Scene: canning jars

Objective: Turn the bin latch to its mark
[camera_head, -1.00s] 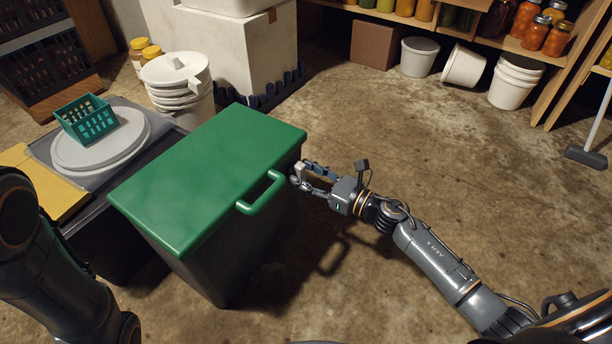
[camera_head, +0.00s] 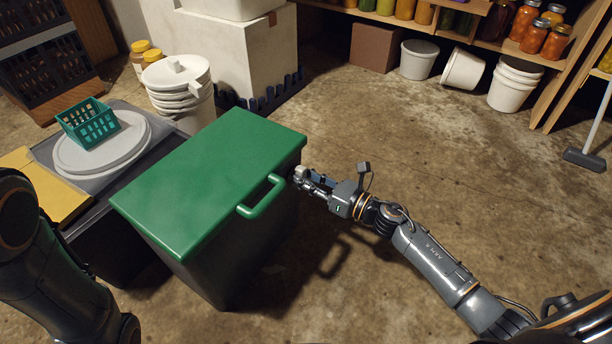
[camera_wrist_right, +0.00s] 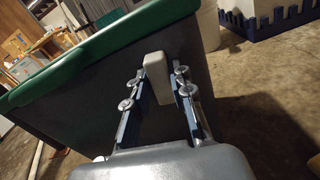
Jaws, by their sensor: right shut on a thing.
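The bin has a green lid (camera_head: 205,175) with a green handle (camera_head: 262,197) and a dark grey body (camera_head: 232,262). It stands left of centre in the head view, lid down. My right gripper (camera_head: 302,174) is at the bin's right side, just beyond the handle. In the right wrist view my right gripper (camera_wrist_right: 166,90) is shut on a pale latch (camera_wrist_right: 156,76) on the dark bin wall (camera_wrist_right: 100,92), just under the lid's rim. No mark for the latch can be made out. My left arm shows at the left edge, but its gripper is out of view.
A teal basket (camera_head: 90,122) sits on a round grey lid (camera_head: 104,150) left of the bin. White buckets (camera_head: 181,85) stand behind it. Shelves with jars (camera_head: 540,28) line the back right. The concrete floor (camera_head: 450,170) right of the bin is clear.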

